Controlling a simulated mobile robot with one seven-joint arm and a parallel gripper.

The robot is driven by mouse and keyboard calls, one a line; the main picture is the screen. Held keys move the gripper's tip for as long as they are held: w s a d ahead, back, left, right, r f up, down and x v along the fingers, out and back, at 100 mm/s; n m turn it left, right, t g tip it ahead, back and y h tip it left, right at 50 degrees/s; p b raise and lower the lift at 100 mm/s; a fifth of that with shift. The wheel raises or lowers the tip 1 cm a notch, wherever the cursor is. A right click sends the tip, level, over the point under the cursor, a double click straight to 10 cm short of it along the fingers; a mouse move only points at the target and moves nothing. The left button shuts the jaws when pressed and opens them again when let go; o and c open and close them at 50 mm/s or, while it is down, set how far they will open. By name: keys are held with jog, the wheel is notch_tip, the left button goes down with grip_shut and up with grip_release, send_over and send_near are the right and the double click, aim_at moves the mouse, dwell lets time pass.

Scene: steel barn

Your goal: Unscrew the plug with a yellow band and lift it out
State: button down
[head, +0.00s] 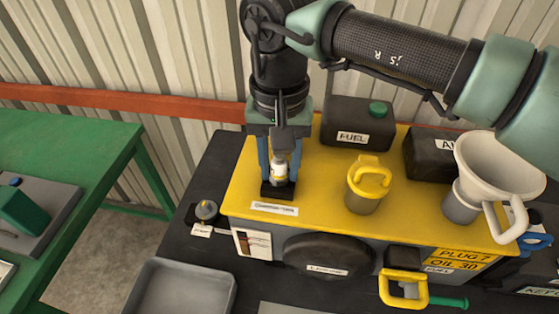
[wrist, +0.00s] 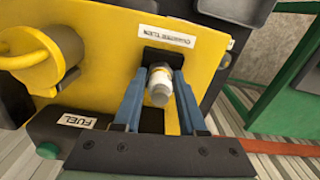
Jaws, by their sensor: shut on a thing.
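A small white plug (head: 279,172) with a yellowish band stands upright in a dark square seat (head: 277,191) on the yellow engine cover. It also shows in the wrist view (wrist: 160,92), between the blue fingers. My gripper (head: 279,178) points straight down over it and is shut on it, one finger on each side; the wrist view shows the gripper (wrist: 161,78) too. The plug's lower end is hidden in the seat, so I cannot tell how deep it sits or whether its thread is loose.
The yellow engine cover (head: 325,205) carries a yellow-handled cap (head: 367,187) to the right. A fuel can (head: 355,124) stands behind, and a cream funnel (head: 497,165) is at far right. A grey knob (head: 206,211) and an empty metal tray (head: 183,288) are at front left.

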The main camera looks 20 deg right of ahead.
jog(key=shift+n, duration=1)
jog(key=shift+c, duration=1.9)
grip_release()
notch_tip(320, 180, up, 13)
jog(key=b, duration=0.2)
